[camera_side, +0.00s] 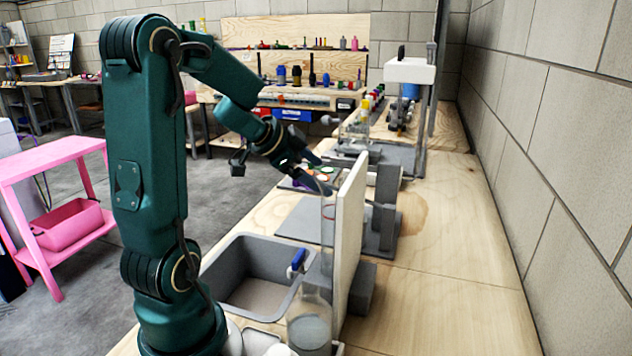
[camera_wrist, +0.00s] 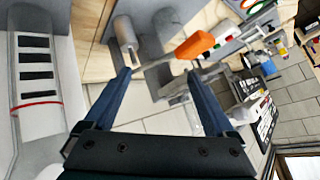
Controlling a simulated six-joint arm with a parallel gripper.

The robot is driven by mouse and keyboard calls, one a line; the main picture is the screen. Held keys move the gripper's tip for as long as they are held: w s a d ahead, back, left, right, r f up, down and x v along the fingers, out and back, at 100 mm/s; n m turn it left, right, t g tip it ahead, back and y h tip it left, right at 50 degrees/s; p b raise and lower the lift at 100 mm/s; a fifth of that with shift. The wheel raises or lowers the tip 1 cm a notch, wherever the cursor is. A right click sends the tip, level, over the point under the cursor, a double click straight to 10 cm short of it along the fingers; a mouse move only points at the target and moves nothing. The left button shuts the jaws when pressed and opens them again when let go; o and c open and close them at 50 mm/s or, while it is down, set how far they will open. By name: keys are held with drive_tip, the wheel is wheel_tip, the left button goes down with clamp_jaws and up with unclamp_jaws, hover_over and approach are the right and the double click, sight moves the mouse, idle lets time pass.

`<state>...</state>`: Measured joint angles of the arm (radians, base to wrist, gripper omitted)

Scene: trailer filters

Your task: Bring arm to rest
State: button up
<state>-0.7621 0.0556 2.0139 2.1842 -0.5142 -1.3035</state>
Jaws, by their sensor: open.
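My gripper (camera_side: 312,172) is at the end of my dark green arm, above the workbench, near the top of an upright white panel (camera_side: 350,230). In the wrist view its two blue fingers (camera_wrist: 160,82) are spread wide apart. No object is held between them. An orange-handled tool (camera_wrist: 194,45) shows beyond the fingertips, apart from them. A grey cylinder (camera_wrist: 126,32) also stands beyond the left finger.
A grey sink basin (camera_side: 215,268) with a blue-handled tap (camera_side: 298,260) and a clear bottle (camera_side: 309,318) are near the arm's base. A pink cart (camera_side: 50,160) stands at left. A block wall runs along the right. The wooden bench (camera_side: 450,240) is clear at right.

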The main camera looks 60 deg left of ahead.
sight(298, 253)
drive_tip(key=a+r+n+y, duration=0.1)
drive_tip(key=w+a+r+n+y, duration=0.1)
drive_tip(key=a, duration=0.1)
drive_tip(key=a+r+n+t+y, duration=0.1)
drive_tip(key=shift+w+a+y, duration=0.15)
drive_tip(key=shift+a+y, duration=0.25)
drive_tip(key=s+a+f+n+g+y, duration=0.35)
drive_tip(key=s+a+n+g, duration=0.2)
drive_tip(key=n, duration=0.35)
drive_tip(key=s+d+f+n+g+h, duration=0.3)
drive_tip(key=s+f+n+g, duration=0.2)
drive_tip(key=f+n, duration=0.15)
drive_tip(key=d+f+n+h, duration=0.1)
drive_tip(key=d+h, duration=0.2)
drive_tip(key=d, duration=0.1)
drive_tip(key=w+d+f+h, duration=0.1)
drive_tip(key=d+h, duration=0.3)
drive_tip(key=d, duration=0.1)
drive_tip(key=w+d+f+n+h, duration=0.1)
drive_tip(key=d+h, duration=0.2)
drive_tip(key=d, duration=0.2)
drive_tip(key=shift+d+f+n+h, duration=0.1)
drive_tip(key=shift+f+n+h, duration=0.15)
drive_tip(key=shift+n+h, duration=0.1)
drive_tip(key=shift+m+g, duration=0.65)
drive_tip(key=shift+m, duration=0.65)
